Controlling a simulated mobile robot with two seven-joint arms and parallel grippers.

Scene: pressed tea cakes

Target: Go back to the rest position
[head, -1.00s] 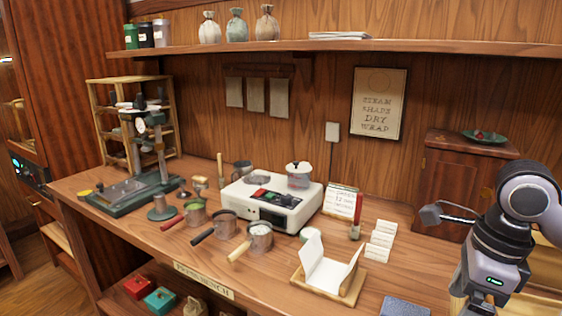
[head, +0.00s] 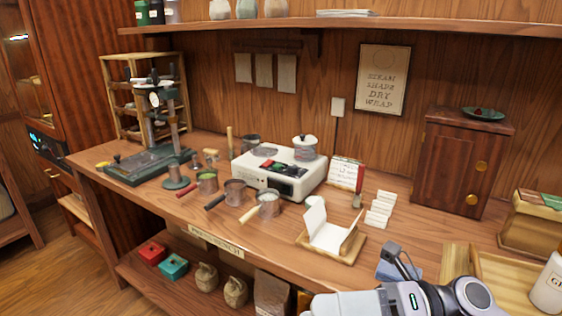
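My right arm (head: 440,299) comes in low at the lower right, in front of the bench edge. A dark, thin part that looks like my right gripper (head: 398,257) shows just above it, over a blue-grey block (head: 385,271); its fingers are too small and edge-on to tell whether they are open, and no held object shows. My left arm and gripper are out of view. The wooden bench (head: 130,184) carries the steamer unit (head: 283,183), the press (head: 145,165), several handled cups (head: 236,192) and the wooden wrapper stand (head: 318,245).
A dark wooden cabinet (head: 455,170) stands at the back right. A wooden tray (head: 520,290), a white jar (head: 548,288) and a wooden box (head: 530,225) are close to my arm on the right. A long shelf (head: 400,24) runs above. White cards (head: 380,210) stand mid-bench.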

